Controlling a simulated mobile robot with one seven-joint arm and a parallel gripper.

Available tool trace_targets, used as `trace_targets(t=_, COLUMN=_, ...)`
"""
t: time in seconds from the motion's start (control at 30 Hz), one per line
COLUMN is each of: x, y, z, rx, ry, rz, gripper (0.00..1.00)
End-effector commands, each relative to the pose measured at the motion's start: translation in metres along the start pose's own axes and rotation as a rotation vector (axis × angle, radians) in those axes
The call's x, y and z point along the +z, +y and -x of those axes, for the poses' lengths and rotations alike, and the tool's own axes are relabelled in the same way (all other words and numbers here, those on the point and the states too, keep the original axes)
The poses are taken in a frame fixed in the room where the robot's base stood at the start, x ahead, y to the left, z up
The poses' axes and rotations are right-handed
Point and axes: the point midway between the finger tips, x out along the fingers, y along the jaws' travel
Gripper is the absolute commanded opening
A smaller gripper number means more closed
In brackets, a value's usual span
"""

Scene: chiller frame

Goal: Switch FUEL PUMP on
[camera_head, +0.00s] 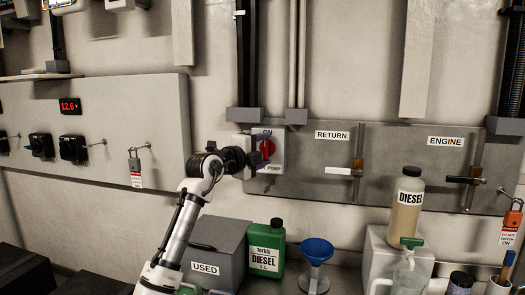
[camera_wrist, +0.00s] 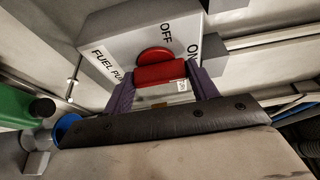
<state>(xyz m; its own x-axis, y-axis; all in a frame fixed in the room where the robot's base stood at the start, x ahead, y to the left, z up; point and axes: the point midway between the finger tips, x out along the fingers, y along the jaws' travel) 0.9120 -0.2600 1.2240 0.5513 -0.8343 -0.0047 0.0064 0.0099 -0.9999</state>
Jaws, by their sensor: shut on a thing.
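The FUEL PUMP switch is a pale box (camera_head: 275,165) on the grey wall panel with a red rotary knob (camera_head: 267,148). In the wrist view the red knob (camera_wrist: 158,74) sits between my gripper's two purple fingers, and the box face (camera_wrist: 130,42) reads FUEL PUMP, OFF and ON. My gripper (camera_head: 258,153) is shut on the knob from the front left. In the head view my gripper hides part of the box and its lettering; ON shows above the knob. I cannot tell exactly which mark the knob points to.
RETURN (camera_head: 338,171) and ENGINE (camera_head: 464,180) valve levers are to the right on the same panel. Below stand a grey USED box (camera_head: 220,245), a green diesel can (camera_head: 266,250), a blue funnel (camera_head: 316,252) and a diesel bottle (camera_head: 407,205). A padlock (camera_head: 135,163) hangs at left.

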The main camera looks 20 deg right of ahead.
Motion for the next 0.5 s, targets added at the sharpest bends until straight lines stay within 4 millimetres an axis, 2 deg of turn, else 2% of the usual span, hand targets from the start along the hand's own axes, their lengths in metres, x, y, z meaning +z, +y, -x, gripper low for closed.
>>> trace_targets(t=0.33, x=-0.0005, y=0.0014, z=-0.0005, rx=0.005, ry=0.001, rz=-0.006, gripper=0.35)
trace_targets(t=0.37, x=-0.0005, y=0.0014, z=-0.0004, rx=0.005, ry=0.001, rz=-0.006, gripper=0.59)
trace_targets(t=0.5, x=-0.0004, y=0.0011, z=-0.0003, rx=0.004, ry=0.0, rz=-0.005, gripper=0.78)
